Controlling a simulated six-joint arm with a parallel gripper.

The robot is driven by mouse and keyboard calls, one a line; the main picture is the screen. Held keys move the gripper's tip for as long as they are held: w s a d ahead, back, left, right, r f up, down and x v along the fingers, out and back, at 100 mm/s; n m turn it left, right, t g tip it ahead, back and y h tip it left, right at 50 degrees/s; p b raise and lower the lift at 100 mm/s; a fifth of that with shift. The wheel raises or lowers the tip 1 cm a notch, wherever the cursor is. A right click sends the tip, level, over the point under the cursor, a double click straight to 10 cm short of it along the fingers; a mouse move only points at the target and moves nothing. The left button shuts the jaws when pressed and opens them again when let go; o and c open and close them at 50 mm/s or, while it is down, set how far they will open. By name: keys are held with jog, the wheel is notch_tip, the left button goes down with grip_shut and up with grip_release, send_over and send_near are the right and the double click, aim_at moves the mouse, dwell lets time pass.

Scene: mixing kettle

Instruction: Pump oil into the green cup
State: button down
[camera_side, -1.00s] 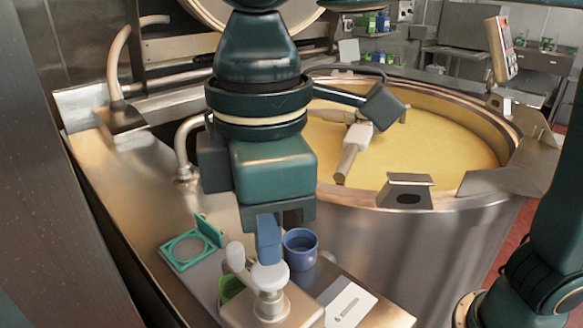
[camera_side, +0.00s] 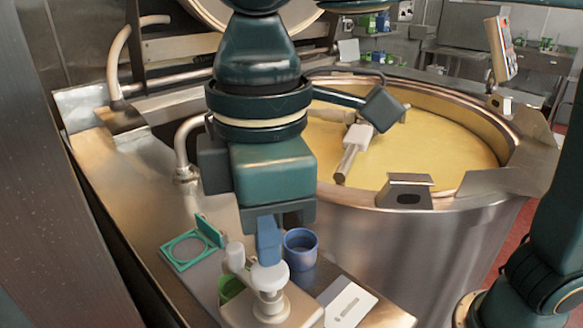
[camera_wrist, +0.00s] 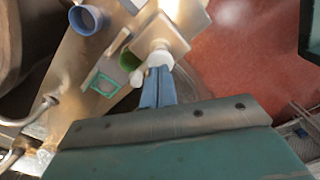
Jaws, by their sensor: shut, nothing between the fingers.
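The oil pump (camera_side: 270,278) is a metal box with a white round head and a pale spout, at the bottom centre of the side view. Its white head (camera_wrist: 160,58) also shows in the wrist view. The green cup (camera_side: 231,288) stands beside the box under the spout and is partly hidden by it. The cup's green rim and inside (camera_wrist: 129,61) show in the wrist view. My gripper (camera_side: 268,262) points down with its blue fingers closed together and empty. The fingertips are at the top of the pump head and appear to touch it.
A blue cup (camera_side: 300,250) stands just right of my fingers. A teal square frame (camera_side: 187,250) lies to the left, and a white label card (camera_side: 348,304) to the right. The large kettle (camera_side: 420,250) of yellow liquid is behind. The metal counter at left is clear.

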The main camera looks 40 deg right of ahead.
aim_at(269, 269)
jog(key=shift+f, duration=0.25)
jog(key=shift+f, duration=1.5)
jog(key=shift+r, duration=1.8)
jog(key=shift+f, duration=0.3)
